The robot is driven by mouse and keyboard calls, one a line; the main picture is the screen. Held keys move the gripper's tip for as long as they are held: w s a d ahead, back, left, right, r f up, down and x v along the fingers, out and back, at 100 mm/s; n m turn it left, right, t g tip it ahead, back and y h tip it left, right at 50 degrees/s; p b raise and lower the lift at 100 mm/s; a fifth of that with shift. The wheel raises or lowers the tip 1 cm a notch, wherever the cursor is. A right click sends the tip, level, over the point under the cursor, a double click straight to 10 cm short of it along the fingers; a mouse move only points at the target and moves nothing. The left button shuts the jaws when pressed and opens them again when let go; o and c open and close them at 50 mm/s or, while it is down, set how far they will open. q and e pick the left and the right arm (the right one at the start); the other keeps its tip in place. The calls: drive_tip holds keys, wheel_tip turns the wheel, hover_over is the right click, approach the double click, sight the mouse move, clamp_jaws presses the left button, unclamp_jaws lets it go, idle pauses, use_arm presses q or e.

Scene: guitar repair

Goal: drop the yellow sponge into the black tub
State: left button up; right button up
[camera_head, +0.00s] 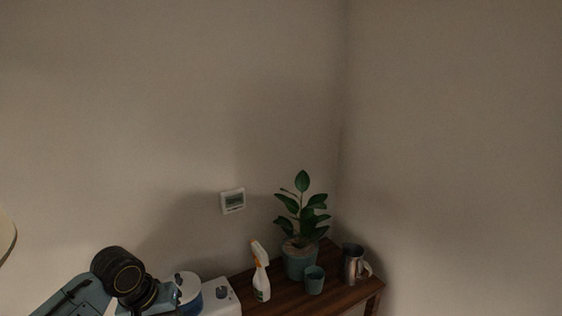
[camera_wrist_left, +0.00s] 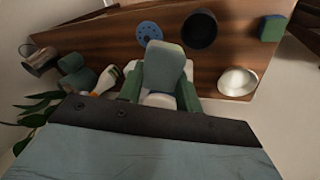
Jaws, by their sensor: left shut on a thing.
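In the left wrist view my left gripper (camera_wrist_left: 161,82) has its green fingers shut on a rounded grey-green block (camera_wrist_left: 165,65). The block shows no clear yellow, so I cannot tell whether it is the sponge. The black tub (camera_wrist_left: 199,30) stands on the brown tabletop beyond the gripper, up and to the right of the block in that view and apart from it. No other yellow sponge shows. In the head view only part of my left arm shows at the lower left. My right gripper is in neither view.
A white bowl (camera_wrist_left: 238,82), a blue-green block (camera_wrist_left: 271,28) and a blue disc (camera_wrist_left: 149,32) are on the tabletop (camera_wrist_left: 110,40). A spray bottle (camera_head: 261,278), a potted plant (camera_head: 300,262), a teal cup (camera_head: 314,281) and a metal pitcher (camera_head: 352,264) stand near the corner walls.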

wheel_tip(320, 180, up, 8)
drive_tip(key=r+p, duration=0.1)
drive_tip(key=p, duration=0.6)
use_arm(q)
drive_tip(key=a+f+n+b, duration=0.1)
drive_tip(key=a+f+b, duration=0.5)
drive_tip(key=f, duration=0.5)
drive_tip(key=shift+s+f+n+b, duration=0.2)
drive_tip(key=shift+n+b, duration=0.1)
drive_tip(key=shift+b, duration=0.2)
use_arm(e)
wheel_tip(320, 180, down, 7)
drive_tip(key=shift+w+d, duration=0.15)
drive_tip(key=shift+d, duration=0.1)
use_arm(q)
drive_tip(key=shift+r, duration=0.1)
drive_tip(key=o, duration=1)
drive_tip(key=shift+c, duration=0.2)
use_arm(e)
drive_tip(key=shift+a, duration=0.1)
use_arm(q)
drive_tip(key=p+v, duration=0.1)
drive_tip(key=v, duration=1.2)
drive_tip(key=shift+s+d+r, duration=0.2)
drive_tip(key=shift+s, duration=0.1)
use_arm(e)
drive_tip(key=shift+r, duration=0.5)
